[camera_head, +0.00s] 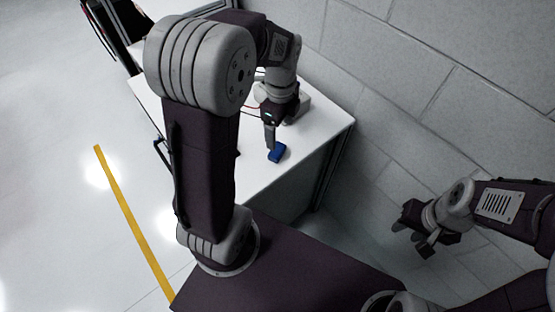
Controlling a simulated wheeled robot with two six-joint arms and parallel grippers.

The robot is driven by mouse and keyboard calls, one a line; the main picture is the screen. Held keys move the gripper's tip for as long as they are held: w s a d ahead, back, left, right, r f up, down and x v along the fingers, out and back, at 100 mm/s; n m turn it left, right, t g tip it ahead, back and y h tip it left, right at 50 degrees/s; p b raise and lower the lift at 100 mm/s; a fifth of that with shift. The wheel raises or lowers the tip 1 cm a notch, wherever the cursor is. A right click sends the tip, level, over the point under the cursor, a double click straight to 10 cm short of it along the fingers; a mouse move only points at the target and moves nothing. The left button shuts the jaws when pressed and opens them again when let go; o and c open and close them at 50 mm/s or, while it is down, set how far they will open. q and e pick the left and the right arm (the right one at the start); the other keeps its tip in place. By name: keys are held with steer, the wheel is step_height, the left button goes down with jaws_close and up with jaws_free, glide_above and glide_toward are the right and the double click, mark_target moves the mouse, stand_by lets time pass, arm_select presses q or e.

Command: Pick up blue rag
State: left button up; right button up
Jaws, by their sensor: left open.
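The blue rag (277,153) is a small dark blue piece lying on the white table (255,178) near its front right part. My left gripper (271,143) points down right at the rag, with its fingers at the rag's upper left edge. It is open; whether the fingers touch the rag cannot be told. My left arm hides part of the table to the left. My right gripper (424,242) hangs at the lower right, away from the table and near the wall. The gap between its fingers is not clear.
A grey block wall (410,90) runs behind and to the right of the table. A grey device (298,105) and a red cable lie on the table behind my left gripper. A yellow line (132,222) marks the open floor at left.

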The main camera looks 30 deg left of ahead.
mark_target(277, 150)
arm_select(q)
steer(key=shift+a, duration=0.1)
steer(key=shift+s+f, duration=0.15)
steer(key=shift+f, duration=0.1)
steer(key=shift+s+f, duration=0.2)
steer(key=shift+f, duration=1.05)
steer(key=shift+w+f, duration=0.2)
steer(key=shift+f, duration=0.25)
steer(key=f, duration=0.5)
steer(key=shift+s+a, duration=0.2)
steer(key=shift+s, duration=0.05)
steer(key=c, duration=1.6)
steer(key=shift+o, duration=0.2)
steer(key=shift+w+d+r, duration=0.1)
steer(key=shift+d+r, duration=0.1)
steer(key=shift+r, duration=0.95)
steer(key=shift+d+r, duration=0.15)
steer(key=shift+r, duration=1)
steer(key=d+r, duration=0.6)
steer(key=d, duration=0.5)
steer(key=shift+r, duration=0.2)
